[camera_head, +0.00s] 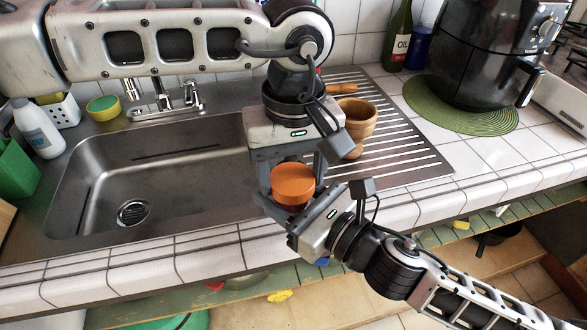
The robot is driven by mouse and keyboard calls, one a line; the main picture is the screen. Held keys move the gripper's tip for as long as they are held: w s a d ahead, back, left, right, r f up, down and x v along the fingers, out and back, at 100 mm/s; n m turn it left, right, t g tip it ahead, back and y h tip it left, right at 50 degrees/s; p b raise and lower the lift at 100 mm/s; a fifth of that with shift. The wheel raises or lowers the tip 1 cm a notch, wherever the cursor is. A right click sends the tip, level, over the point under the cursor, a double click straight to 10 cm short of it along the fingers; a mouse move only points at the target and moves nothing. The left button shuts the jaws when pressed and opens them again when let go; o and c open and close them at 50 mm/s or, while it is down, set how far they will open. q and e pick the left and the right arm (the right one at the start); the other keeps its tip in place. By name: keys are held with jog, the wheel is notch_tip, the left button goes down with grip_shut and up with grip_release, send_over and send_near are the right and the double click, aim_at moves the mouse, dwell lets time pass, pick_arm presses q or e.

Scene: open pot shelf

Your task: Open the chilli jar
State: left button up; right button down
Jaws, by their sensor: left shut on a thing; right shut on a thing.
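The chilli jar's round orange lid (293,181) shows between my two grippers, above the front edge of the counter by the sink. The jar's body is mostly hidden below the lid by my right gripper. My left gripper (292,172) comes down from above with its fingers on either side of the lid, shut on it. My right gripper (290,207) reaches in from the lower right, just below the lid, and is shut on the jar's body. The lid appears to be on the jar; whether it is loose I cannot tell.
A steel sink (165,180) lies left of the grippers. A wooden mortar (356,122) stands close behind them on the ridged drainer (405,160). An air fryer (490,50) sits on a green mat (425,100) at the right. White tiled counter (480,150) is clear in front.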

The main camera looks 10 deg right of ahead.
pick_arm(q)
jog(key=n, duration=0.4)
jog(key=shift+d+r+n, duration=0.1)
jog(key=shift+d+n, duration=0.25)
jog(key=shift+n, duration=0.05)
pick_arm(e)
jog(key=shift+s+a+r, duration=0.1)
jog(key=shift+s+a, duration=0.1)
pick_arm(q)
jog(key=n, duration=0.4)
jog(key=shift+w+n, duration=0.1)
jog(key=shift+n, duration=0.2)
jog(key=n, duration=0.7)
jog(key=shift+w+r, duration=0.1)
jog(key=shift+w, duration=0.05)
jog(key=n, duration=0.7)
jog(key=shift+w+a+n, duration=0.15)
jog(key=shift+a+n, duration=0.1)
jog(key=shift+n, duration=0.15)
pick_arm(e)
jog(key=shift+a, duration=0.1)
pick_arm(q)
jog(key=n, duration=0.5)
jog(key=shift+a, duration=0.1)
jog(key=n, duration=0.4)
jog(key=shift+a+n, duration=0.15)
jog(key=shift+n, duration=0.15)
jog(key=shift+r, duration=0.25)
